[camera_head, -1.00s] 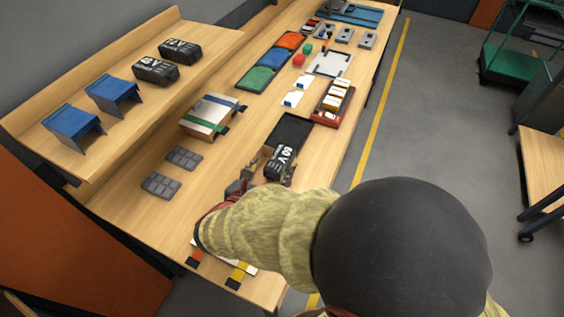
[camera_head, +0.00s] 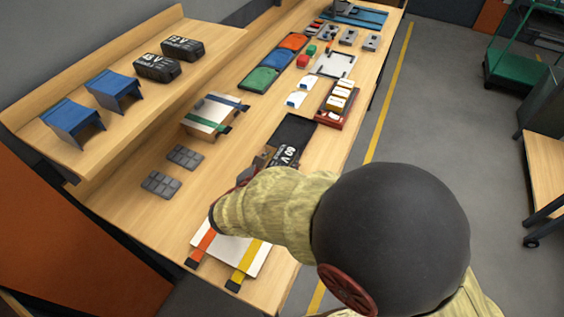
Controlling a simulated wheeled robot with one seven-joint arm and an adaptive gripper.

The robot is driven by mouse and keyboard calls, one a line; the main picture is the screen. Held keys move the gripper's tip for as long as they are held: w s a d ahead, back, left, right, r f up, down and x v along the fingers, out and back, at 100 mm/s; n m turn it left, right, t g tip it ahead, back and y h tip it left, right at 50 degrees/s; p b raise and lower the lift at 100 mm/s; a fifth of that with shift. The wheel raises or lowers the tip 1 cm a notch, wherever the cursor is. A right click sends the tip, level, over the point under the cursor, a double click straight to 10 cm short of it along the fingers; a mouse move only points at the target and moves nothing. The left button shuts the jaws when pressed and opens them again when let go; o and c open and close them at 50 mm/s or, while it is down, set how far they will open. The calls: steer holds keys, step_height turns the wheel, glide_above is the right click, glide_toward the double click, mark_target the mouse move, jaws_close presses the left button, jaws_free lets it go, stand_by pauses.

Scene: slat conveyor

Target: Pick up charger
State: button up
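A black block with white "60 V"-like lettering (camera_head: 287,153), which may be the charger, is at the near end of a black tray (camera_head: 294,130) on the wooden bench. My gripper (camera_head: 265,160) is at the block's near left side. Only a small grey part of it shows; my forearm hides the rest, along with the block's lower part. I cannot tell whether the fingers touch the block or are shut on it. Two other black blocks with voltage lettering, one (camera_head: 157,68) and another (camera_head: 183,49), stand on the raised shelf at the left.
Blue-topped stands (camera_head: 115,88) are on the shelf. A strapped box (camera_head: 213,113), grey pads (camera_head: 183,157) and a white board with coloured straps (camera_head: 233,250) lie on the bench. A red tray (camera_head: 338,104) stands beyond the black tray. Bare bench lies left of my gripper.

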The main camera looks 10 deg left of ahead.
steer(key=c, duration=1.1)
steer(key=shift+c, duration=1.1)
steer(key=shift+r, duration=0.15)
